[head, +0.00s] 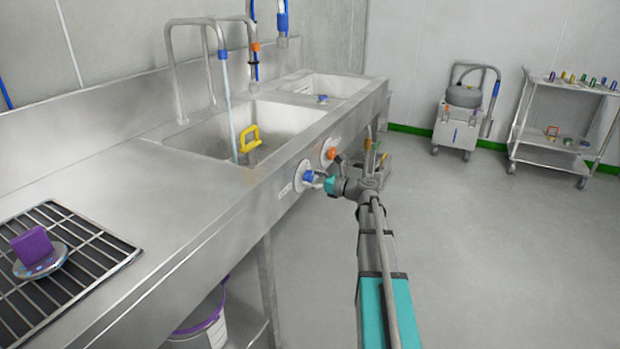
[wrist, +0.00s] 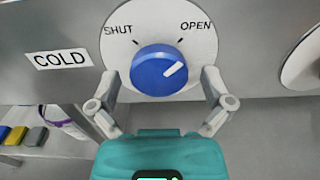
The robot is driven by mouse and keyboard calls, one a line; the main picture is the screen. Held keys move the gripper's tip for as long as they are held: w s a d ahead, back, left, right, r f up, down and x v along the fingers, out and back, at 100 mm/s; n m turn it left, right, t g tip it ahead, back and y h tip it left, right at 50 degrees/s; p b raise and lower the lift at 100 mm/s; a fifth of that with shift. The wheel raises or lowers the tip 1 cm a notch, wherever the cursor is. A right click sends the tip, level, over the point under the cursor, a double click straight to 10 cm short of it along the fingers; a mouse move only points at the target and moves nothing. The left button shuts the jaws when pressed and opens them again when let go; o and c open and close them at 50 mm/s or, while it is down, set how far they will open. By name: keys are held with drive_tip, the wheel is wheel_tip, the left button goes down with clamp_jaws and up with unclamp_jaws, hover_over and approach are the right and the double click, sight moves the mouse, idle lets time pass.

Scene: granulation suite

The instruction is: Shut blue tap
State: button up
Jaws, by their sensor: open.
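The blue tap (head: 308,176) is a round knob on the front face of the steel sink unit. In the wrist view the blue knob (wrist: 158,72) sits on a white disc marked SHUT at left and OPEN at right. Its white pointer line is turned up and right, towards OPEN. A COLD label is to its left. My gripper (wrist: 160,88) is open, with one finger on each side of the knob's lower part; contact cannot be told. In the head view my gripper (head: 326,182) is right at the knob. A pale blue stream (head: 230,110) runs from the spout into the basin.
An orange tap (head: 330,153) is just beyond the blue one. A yellow-handled item (head: 249,139) is in the basin. A purple block on a disc (head: 35,250) rests on the drain grid at left. A trolley (head: 565,125) stands far right. The floor at right is clear.

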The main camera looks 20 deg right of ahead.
drive_tip(key=shift+w+a, duration=0.35)
drive_tip(key=shift+w, duration=0.1)
drive_tip(key=c, duration=1.1)
drive_tip(key=shift+d, duration=0.2)
